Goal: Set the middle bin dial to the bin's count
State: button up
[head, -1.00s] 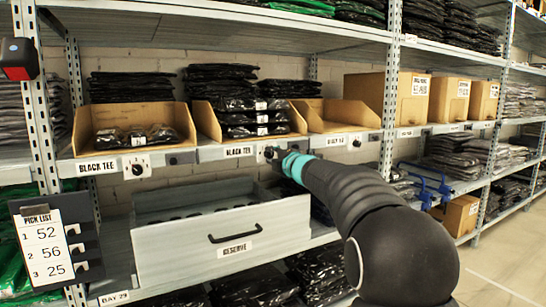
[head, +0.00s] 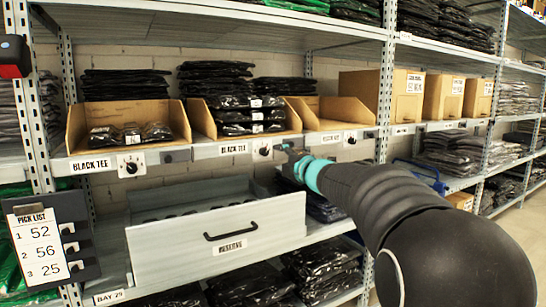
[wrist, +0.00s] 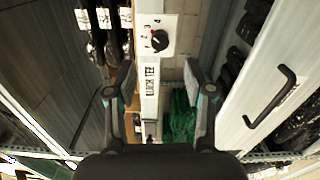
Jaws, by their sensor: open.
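The middle bin (head: 200,118) holds several stacked black bagged shirts (head: 250,115). My gripper (head: 288,153) is just right of the dial in the head view. In the wrist view my gripper (wrist: 158,78) is open and empty, with the dial beyond the gap between its fingers.
A left bin (head: 75,128) and a right bin (head: 340,112) flank it, each with a dial below. A pick list (head: 42,240) reads 52, 56, 25. An open reserve drawer (head: 150,250) juts out below the shelf. Cartons (head: 395,95) stand further right.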

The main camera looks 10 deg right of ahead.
jog(key=v, duration=0.4)
jog(key=shift+d, duration=0.1)
jog(key=s+d+f+m+g+h, duration=0.1)
jog(key=d+f+m+g+h, duration=0.1)
jog(key=d+f+m+h, duration=0.65)
jog(key=s+d+f+m+g+h, duration=0.15)
jog(key=s+f+m+g, duration=0.35)
jog(key=s+f+m, duration=0.5)
jog(key=s+a+f+m+g+y, duration=0.1)
jog(key=s+a, duration=0.3)
jog(key=s, duration=0.6)
jog(key=s+a+f+m+g+y, duration=0.1)
jog(key=s+a, duration=0.4)
jog(key=s, duration=0.5)
jog(key=s+a+f+m+g+y, duration=0.2)
jog(key=s+a, duration=0.3)
jog(key=s, duration=0.5)
jog(key=shift+s+f+g, duration=0.25)
jog(key=shift+f+g, duration=0.05)
jog(key=shift+f, duration=0.6)
